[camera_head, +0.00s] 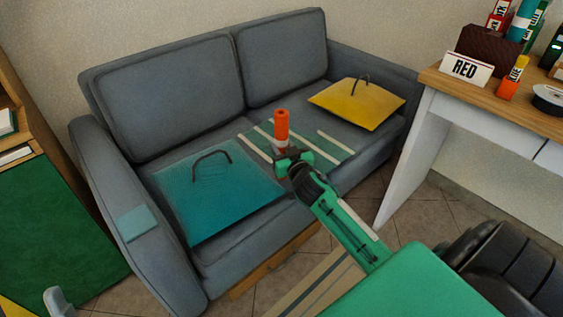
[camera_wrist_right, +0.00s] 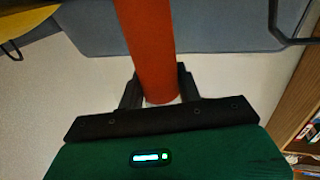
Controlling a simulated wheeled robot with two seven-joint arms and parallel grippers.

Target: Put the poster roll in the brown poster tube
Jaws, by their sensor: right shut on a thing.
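The poster roll, an orange-red cylinder (camera_head: 282,123), stands nearly upright in my right gripper (camera_head: 288,157) in front of the sofa seat in the head view. My right gripper is shut on the roll's lower part. In the right wrist view the roll (camera_wrist_right: 147,45) rises between the two dark fingers (camera_wrist_right: 158,92) and runs out of the top of the picture. I cannot make out a brown poster tube for certain in either view. My left gripper cannot be made out.
A grey sofa (camera_head: 170,90) holds a teal bag (camera_head: 215,195), a yellow bag (camera_head: 358,103) and a striped mat (camera_head: 325,148). At right, a desk (camera_head: 445,80) bears a dark brown container (camera_head: 487,46), a RED sign (camera_head: 466,68), an orange-yellow bottle (camera_head: 513,79) and several colourful items.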

